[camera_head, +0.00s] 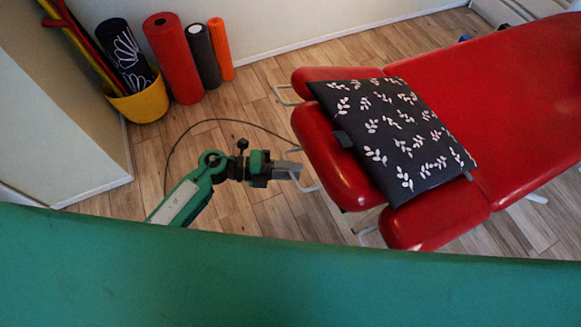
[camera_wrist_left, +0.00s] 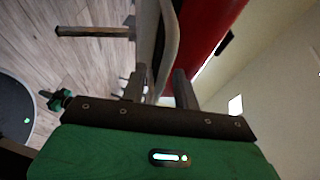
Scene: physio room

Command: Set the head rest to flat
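The red head rest (camera_head: 335,165) is the end section of the red treatment table (camera_head: 530,90). A black cushion with white leaf prints (camera_head: 395,130) lies across it. A pale wire handle (camera_head: 308,187) sticks out from the near end of the head rest. My left gripper (camera_head: 290,169) is at this handle. In the left wrist view, my left gripper (camera_wrist_left: 160,88) has its two fingers apart. A pale curved bar (camera_wrist_left: 168,45) shows between or just beyond them, beside red padding (camera_wrist_left: 205,30); I cannot tell whether they touch it. My right gripper is not in view.
Another pale wire handle (camera_head: 284,96) is at the head rest's far side. A yellow bin (camera_head: 142,98) and rolled mats, such as a red one (camera_head: 172,58), stand by the wall. A thin dark cable (camera_head: 185,135) curves behind my arm. Wooden floor (camera_head: 265,215) is open around my left arm.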

